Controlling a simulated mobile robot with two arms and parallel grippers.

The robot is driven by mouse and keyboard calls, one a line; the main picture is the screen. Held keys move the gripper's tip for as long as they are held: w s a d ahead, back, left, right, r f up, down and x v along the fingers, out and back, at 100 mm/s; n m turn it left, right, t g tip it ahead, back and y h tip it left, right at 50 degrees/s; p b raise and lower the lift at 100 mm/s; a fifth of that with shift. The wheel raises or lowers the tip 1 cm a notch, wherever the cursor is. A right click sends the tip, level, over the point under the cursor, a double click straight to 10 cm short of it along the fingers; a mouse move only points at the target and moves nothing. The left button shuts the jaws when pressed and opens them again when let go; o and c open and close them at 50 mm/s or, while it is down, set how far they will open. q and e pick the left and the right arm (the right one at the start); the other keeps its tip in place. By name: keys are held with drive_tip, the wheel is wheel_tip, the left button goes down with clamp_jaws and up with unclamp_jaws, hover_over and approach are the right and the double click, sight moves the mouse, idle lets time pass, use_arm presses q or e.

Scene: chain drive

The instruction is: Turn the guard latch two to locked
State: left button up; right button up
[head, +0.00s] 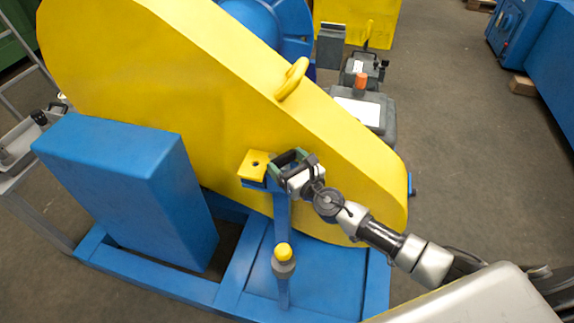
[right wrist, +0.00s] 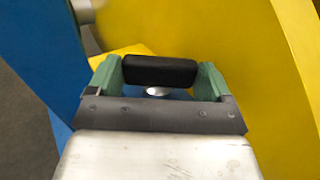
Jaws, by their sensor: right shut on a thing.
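The large yellow chain guard (head: 190,75) stands on a blue frame (head: 185,285) in the head view. A yellow tab (head: 251,164) sits at its lower side, on top of a blue post (head: 281,212). Right beside the tab is my right gripper (head: 287,160). In the right wrist view its green-padded fingers (right wrist: 160,80) are closed on the two ends of a black latch handle (right wrist: 160,71), with a pale round part just below the handle. Whether this is latch two, and its exact turn angle, I cannot tell. My left gripper is not in view.
A yellow-capped grey knob (head: 283,256) stands on the frame below the post. A blue box (head: 125,185) is left of it. A grey unit with an orange knob (head: 361,82) stands behind the guard. Open floor (head: 465,150) lies to the right.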

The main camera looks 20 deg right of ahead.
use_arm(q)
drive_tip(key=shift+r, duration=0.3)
use_arm(e)
drive_tip(key=o, duration=0.8)
